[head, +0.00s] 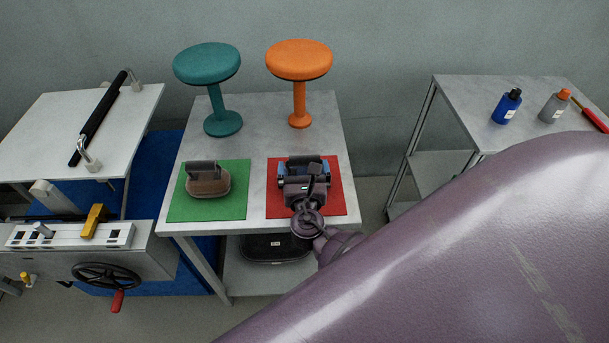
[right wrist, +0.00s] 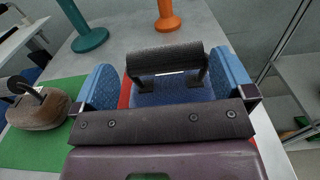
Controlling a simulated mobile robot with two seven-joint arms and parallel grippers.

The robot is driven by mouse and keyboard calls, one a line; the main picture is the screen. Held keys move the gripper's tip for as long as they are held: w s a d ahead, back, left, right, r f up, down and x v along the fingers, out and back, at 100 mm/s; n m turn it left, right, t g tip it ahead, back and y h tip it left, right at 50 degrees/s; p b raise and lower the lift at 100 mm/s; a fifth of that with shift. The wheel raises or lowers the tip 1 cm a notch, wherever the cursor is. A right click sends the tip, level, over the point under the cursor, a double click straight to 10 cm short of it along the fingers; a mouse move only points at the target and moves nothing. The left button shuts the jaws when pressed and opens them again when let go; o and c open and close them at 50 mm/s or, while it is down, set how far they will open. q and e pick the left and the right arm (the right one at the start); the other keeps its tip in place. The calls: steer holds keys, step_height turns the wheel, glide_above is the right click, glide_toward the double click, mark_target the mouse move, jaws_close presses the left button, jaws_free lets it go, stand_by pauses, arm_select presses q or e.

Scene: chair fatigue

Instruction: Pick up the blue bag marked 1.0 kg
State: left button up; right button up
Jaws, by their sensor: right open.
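The blue bag (right wrist: 175,93) lies on the red mat (head: 276,207) on the middle table. It has a black padded handle (right wrist: 165,58) on top. No weight mark on it is readable. My right gripper (head: 303,179) is above the bag and hides much of it in the head view. In the right wrist view its jaws (right wrist: 167,80) are open, one to each side of the handle, with the handle standing free between them. I cannot tell whether they touch the bag. My left gripper is not in view.
A brown bag (head: 208,183) lies on the green mat (head: 225,208) to the left. A teal stool (head: 207,63) and an orange stool (head: 299,61) stand behind. A dark bin (head: 276,248) is on the lower shelf. Bottles (head: 507,106) stand on the right table.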

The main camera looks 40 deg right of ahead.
mark_target(305, 158)
steer(key=shift+w+d+r, duration=0.15)
steer(key=shift+w+d, duration=0.2)
steer(key=shift+w, duration=0.1)
steer(key=shift+p+x, duration=0.3)
steer(key=shift+x, duration=1.85)
steer(key=shift+s+d+r, duration=0.1)
steer(key=shift+s+d, duration=0.05)
steer(key=c, duration=1.6)
steer(key=shift+r, duration=0.1)
steer(key=shift+c, duration=0.6)
steer(key=shift+r, duration=0.1)
